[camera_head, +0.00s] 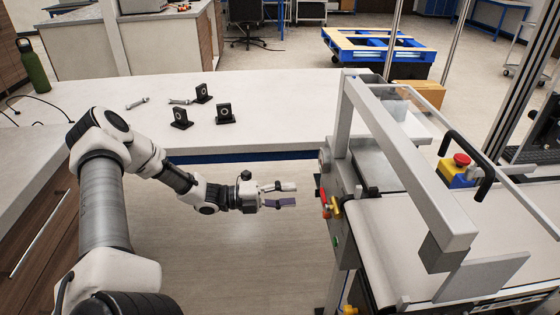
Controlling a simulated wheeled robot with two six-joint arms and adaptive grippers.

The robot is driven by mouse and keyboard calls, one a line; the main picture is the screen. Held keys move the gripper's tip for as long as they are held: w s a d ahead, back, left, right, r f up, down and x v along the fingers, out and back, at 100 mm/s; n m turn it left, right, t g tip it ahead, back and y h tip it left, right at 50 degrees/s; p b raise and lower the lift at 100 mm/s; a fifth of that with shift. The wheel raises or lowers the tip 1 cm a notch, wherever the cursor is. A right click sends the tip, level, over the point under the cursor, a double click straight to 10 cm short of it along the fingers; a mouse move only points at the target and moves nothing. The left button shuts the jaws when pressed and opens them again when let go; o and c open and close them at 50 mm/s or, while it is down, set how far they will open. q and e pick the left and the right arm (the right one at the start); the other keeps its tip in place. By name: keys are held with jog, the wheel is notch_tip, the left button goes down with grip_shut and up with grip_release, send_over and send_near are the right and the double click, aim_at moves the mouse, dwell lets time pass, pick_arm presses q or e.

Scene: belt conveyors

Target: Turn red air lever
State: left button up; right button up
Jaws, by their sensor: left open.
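The red air lever (324,197) is on the near left side of the conveyor machine, beside a yellow brass fitting (336,208). It is small here and its exact angle is hard to read. My left gripper (292,194) is open and empty, pointing right at about the lever's height in the picture. A short gap shows between its fingertips and the lever. My right gripper does not show.
The conveyor (420,235) has a grey frame arching over its belt. A red emergency button on a yellow box (456,172) stands beyond it. The white table (270,120) behind my arm carries several black bearing blocks and metal parts. A green bottle (33,68) stands far left.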

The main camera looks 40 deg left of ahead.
pick_arm(q)
jog(key=shift+v, duration=1.1)
